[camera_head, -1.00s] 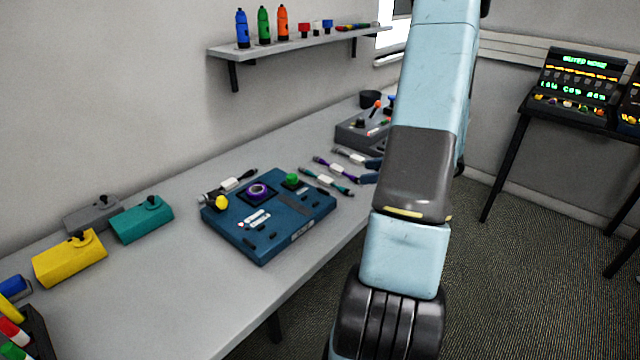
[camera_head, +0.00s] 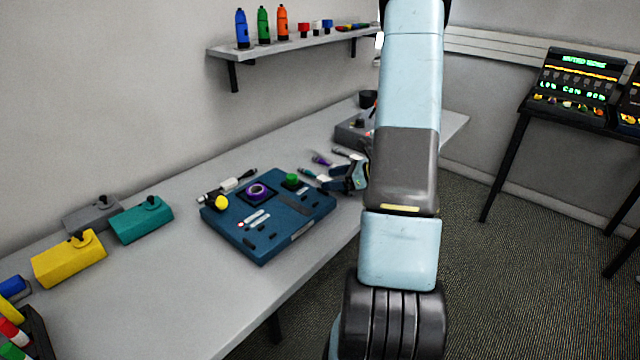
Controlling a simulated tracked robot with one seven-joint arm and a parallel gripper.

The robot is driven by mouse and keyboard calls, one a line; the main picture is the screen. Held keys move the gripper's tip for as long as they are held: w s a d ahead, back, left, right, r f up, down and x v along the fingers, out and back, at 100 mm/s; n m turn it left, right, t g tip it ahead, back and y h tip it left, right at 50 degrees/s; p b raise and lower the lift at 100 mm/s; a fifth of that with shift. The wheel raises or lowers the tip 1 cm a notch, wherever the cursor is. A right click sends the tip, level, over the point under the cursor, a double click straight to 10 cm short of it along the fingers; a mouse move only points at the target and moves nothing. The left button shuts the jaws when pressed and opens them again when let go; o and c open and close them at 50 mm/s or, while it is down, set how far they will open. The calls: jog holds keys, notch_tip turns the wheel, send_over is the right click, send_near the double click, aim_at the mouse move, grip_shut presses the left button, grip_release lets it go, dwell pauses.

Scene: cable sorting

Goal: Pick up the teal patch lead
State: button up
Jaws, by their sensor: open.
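The teal patch lead (camera_head: 308,172) lies on the grey table just right of the blue panel box. Its teal end shows, and its right part is hidden by my gripper. My gripper (camera_head: 330,179) is open and reaches left from behind my arm, with its fingers over or beside this lead. I cannot tell whether they touch it. A purple lead (camera_head: 321,160) lies just behind it, and another lead with a grey end (camera_head: 341,152) lies farther back; both are partly hidden by my gripper and arm.
The blue panel box (camera_head: 270,255) with knobs stands close to the left of my gripper. A black-and-white lead (camera_head: 235,183) lies behind it. A grey box (camera_head: 350,133) stands farther back. Yellow, teal and grey blocks sit at left. The table front is clear.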

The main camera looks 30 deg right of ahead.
jog(key=shift+x, duration=0.75)
jog(key=shift+r, duration=0.1)
jog(key=c, duration=1.2)
